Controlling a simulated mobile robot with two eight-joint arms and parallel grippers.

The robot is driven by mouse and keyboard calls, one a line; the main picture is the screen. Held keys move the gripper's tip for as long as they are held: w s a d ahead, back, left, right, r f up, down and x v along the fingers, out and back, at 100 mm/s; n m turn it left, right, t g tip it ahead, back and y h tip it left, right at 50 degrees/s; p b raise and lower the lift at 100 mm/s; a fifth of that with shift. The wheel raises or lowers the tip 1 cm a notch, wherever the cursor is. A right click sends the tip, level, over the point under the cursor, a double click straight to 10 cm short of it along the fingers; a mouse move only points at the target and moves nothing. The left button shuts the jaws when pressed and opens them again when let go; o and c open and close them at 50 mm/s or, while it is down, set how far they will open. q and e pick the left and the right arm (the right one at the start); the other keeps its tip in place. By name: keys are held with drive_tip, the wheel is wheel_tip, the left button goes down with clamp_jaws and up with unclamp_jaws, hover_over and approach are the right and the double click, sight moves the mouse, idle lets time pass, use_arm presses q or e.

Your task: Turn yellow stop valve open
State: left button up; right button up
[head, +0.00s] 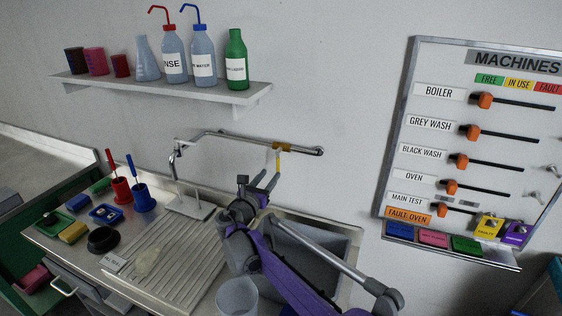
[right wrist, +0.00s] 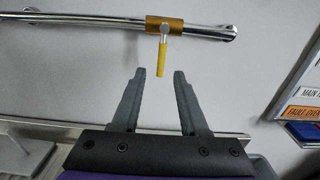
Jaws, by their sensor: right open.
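The yellow stop valve shows in the head view as a brass-coloured body (head: 283,147) on a wall pipe (head: 235,136), with a yellow lever (head: 277,162) hanging down. In the right wrist view the lever (right wrist: 161,58) points straight down from the valve body (right wrist: 165,24), across the pipe. My right gripper (right wrist: 158,75) is open and empty, its fingertips just below and to either side of the lever's lower end; it does not appear to touch it. In the head view my right gripper (head: 265,181) is above the sink, below the valve. My left gripper is not in view.
A shelf (head: 180,91) with bottles is above. A machines board (head: 400,130) hangs at the right. The wall around the valve is clear.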

sight(277, 166)
drive_tip(key=p+x, duration=0.2)
drive_tip(key=x, duration=0.7)
drive_tip(key=shift+d+r, duration=0.1)
drive_tip(key=shift+w+d, duration=0.25)
drive_tip(key=shift+w, duration=0.4)
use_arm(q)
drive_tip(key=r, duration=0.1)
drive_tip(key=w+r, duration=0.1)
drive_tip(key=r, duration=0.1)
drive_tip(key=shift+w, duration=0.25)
use_arm(e)
clamp_jaws()
